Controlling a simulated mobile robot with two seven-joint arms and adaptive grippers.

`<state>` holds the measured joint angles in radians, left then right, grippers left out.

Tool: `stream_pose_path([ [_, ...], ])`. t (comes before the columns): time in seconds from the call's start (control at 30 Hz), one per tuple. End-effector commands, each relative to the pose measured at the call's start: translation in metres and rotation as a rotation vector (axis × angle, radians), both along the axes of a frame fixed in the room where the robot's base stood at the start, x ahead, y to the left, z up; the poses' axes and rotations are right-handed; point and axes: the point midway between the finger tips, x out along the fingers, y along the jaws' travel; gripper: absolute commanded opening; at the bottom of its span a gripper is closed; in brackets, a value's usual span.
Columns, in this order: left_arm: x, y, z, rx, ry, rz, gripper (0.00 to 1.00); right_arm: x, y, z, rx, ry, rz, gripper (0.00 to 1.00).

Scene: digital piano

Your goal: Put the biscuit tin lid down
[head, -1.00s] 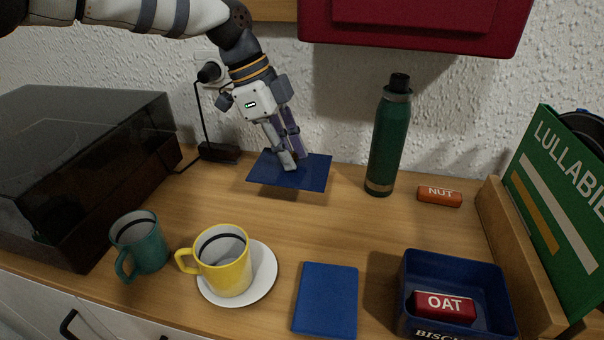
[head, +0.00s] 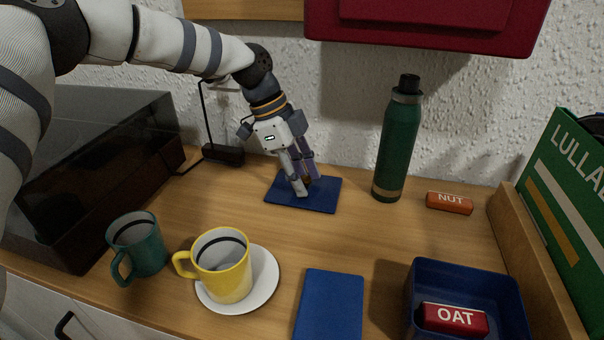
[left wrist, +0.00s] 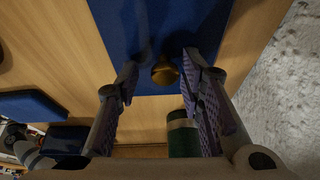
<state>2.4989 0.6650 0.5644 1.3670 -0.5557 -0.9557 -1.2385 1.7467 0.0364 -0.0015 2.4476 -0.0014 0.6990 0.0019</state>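The biscuit tin lid (head: 327,196) is a dark blue flat panel lying on the wooden top near the wall, left of the green bottle. In the left wrist view the lid (left wrist: 205,25) has a round brass knob (left wrist: 165,74). My left gripper (head: 306,188) is low over the lid; in the left wrist view its fingers (left wrist: 160,78) stand apart on either side of the knob, with gaps showing. The open blue biscuit tin (head: 508,290) is at the front right with a red OAT bar (head: 454,319) inside. My right gripper is not in view.
A green bottle (head: 397,145) stands close right of the lid. An orange NUT bar (head: 449,203) lies farther right. A yellow cup (head: 222,270) on a white saucer (head: 262,290), a teal mug (head: 140,247) and a blue flat object (head: 330,305) are in front. The middle is clear.

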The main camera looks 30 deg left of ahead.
Motion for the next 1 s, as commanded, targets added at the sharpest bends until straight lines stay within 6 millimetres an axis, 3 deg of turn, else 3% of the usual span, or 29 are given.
stream_pose_path([
  [0.3, 0.000, 0.000, 0.005, 0.000, -0.001, -0.001, 0.39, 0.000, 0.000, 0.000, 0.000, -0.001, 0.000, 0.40],
  [0.7, -0.010, 0.035, 0.096, 0.001, -0.005, 0.002, 0.39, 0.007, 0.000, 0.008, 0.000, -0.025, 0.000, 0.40],
  [0.83, -0.012, 0.041, 0.111, 0.000, -0.001, 0.000, 0.39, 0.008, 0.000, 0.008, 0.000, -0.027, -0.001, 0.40],
  [1.0, -0.013, 0.043, 0.115, 0.000, 0.002, 0.000, 0.39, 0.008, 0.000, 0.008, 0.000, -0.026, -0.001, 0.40],
])
